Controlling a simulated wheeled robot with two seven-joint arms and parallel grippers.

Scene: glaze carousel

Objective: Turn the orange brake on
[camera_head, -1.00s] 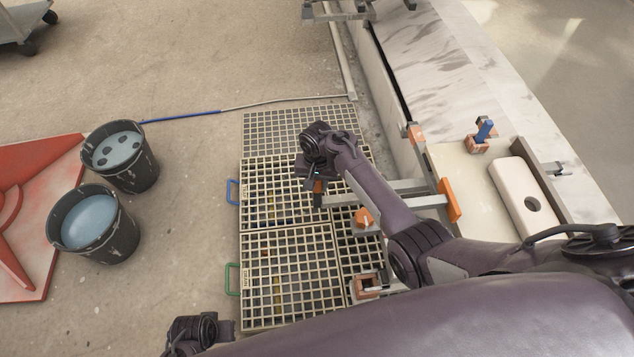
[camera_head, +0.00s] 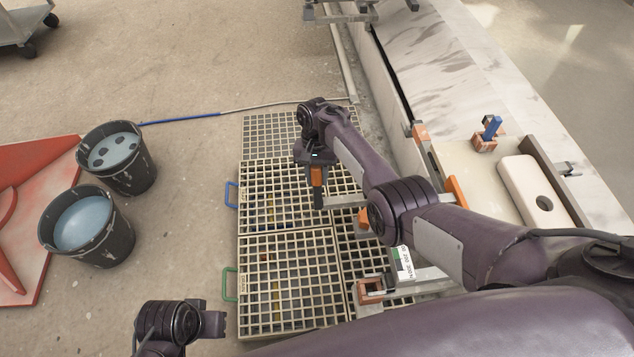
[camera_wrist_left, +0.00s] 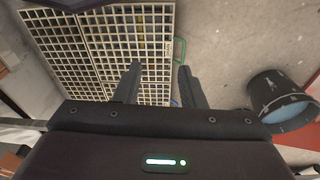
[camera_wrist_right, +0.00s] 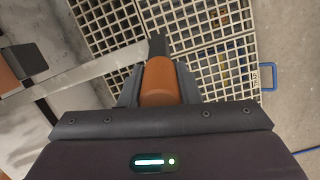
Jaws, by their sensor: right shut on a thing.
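The orange brake's handle (camera_wrist_right: 158,84) is a rounded orange piece between the fingers of my right gripper (camera_wrist_right: 160,68) in the right wrist view. The gripper is shut on it, and the fingers hide its sides. In the head view the orange piece (camera_head: 317,176) shows at the right gripper (camera_head: 317,188), beside a grey metal bar and above the grating. How the handle joins its mount is hidden by my arm.
Slatted floor grating (camera_head: 290,243) lies under the grippers. A blue clamp-like part (camera_head: 490,130) and a pale block (camera_head: 527,190) sit on the bench at right.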

